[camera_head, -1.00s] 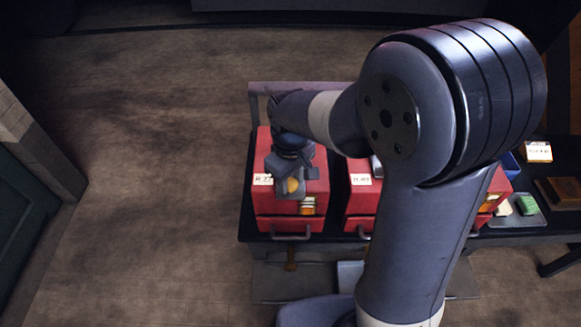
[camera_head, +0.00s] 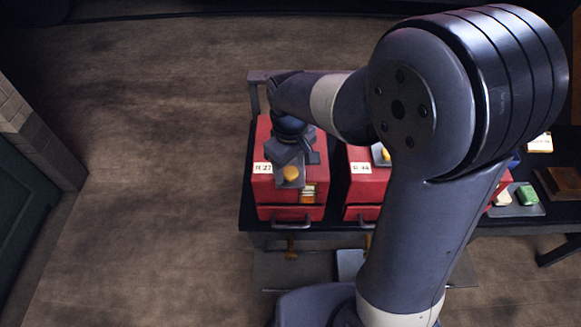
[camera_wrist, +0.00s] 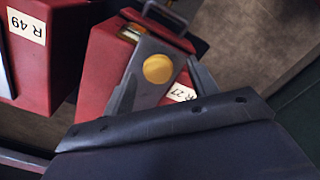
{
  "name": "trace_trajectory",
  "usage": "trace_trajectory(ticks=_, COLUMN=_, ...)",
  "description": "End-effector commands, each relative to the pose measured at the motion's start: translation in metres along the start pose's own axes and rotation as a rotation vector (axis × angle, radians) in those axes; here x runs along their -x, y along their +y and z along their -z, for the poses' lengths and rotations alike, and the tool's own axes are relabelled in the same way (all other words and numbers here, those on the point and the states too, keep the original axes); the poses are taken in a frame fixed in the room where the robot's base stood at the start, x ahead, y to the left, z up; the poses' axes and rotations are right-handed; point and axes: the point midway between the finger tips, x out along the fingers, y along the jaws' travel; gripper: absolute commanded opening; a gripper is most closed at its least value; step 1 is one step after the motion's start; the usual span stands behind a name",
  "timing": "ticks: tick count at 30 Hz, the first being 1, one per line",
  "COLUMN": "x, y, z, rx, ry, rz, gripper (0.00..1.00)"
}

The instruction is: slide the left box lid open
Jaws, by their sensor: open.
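The left box (camera_head: 263,195) is red, with a white "R 27" label and a front handle. In the wrist view its red side (camera_wrist: 103,65) shows beyond my gripper. Its lid is a grey plate (camera_head: 287,183) with a round yellow knob (camera_head: 291,173); the knob also shows in the wrist view (camera_wrist: 158,69). Beside the plate, an opening shows yellowish contents (camera_head: 308,191). My gripper (camera_head: 298,157) is open above the box top. In the wrist view its fingers (camera_wrist: 160,82) stand on either side of the plate and knob; contact cannot be told.
A second red box (camera_head: 367,185), labelled "R 49", stands to the right with a similar yellow knob, partly behind my arm. The boxes stand on a dark bench (camera_head: 246,213). A tray with a green block (camera_head: 527,195) lies far right. The floor at left is clear.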

Motion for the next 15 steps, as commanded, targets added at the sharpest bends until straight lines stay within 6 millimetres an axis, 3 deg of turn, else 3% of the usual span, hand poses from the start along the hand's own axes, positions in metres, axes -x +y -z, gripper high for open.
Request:
trace_trajectory(ticks=9, x=0.065, y=0.0, z=0.0, rx=0.0, ry=0.005, rz=-0.002, gripper=0.56)
trace_trajectory(ticks=15, x=0.089, y=-0.001, z=0.0, rx=0.0, ry=0.001, rz=0.0, gripper=0.56)
